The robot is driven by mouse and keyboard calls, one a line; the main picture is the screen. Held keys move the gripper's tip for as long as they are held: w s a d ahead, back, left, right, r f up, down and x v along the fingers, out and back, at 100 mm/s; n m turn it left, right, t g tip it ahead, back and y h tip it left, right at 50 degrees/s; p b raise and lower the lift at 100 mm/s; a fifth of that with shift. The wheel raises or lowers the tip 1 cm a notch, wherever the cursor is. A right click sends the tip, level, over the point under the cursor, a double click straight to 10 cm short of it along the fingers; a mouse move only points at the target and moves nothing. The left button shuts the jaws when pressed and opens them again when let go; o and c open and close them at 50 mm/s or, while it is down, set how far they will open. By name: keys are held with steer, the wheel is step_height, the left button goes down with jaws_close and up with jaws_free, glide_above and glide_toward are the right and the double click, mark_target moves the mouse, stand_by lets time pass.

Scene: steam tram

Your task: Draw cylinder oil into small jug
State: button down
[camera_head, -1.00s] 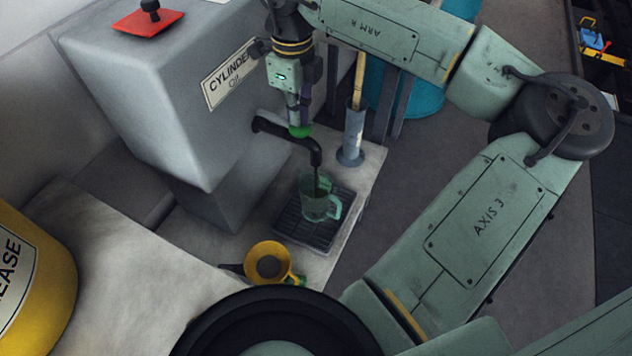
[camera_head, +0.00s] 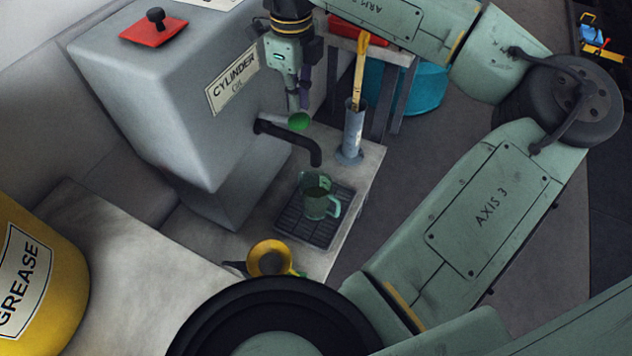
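The grey cylinder oil tank (camera_head: 165,95) stands at the left with a "CYLINDER OIL" label. Its black spout (camera_head: 292,138) points down over the small translucent green jug (camera_head: 318,203). The jug stands upright on a black slotted drip tray (camera_head: 342,212), with dark liquid inside. No stream shows below the spout. A tap lever with a green end (camera_head: 299,122) sits just above the spout. My gripper (camera_head: 294,104) points down right beside the green end; its fingers are small and partly hidden, so I cannot tell whether they are shut or touching it.
A yellow funnel-like vessel (camera_head: 269,259) stands in front of the tray. A grey cylinder (camera_head: 352,135) with a yellow-handled tool stands behind it. A yellow grease drum (camera_head: 38,285) is at the lower left. A red lid (camera_head: 153,30) tops the tank. Open floor lies right of the bench.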

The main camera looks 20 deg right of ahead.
steer(key=shift+r, duration=0.15)
step_height(320, 180, up, 6)
steer(key=p, duration=0.3)
stand_by(0.5)
stand_by(0.4)
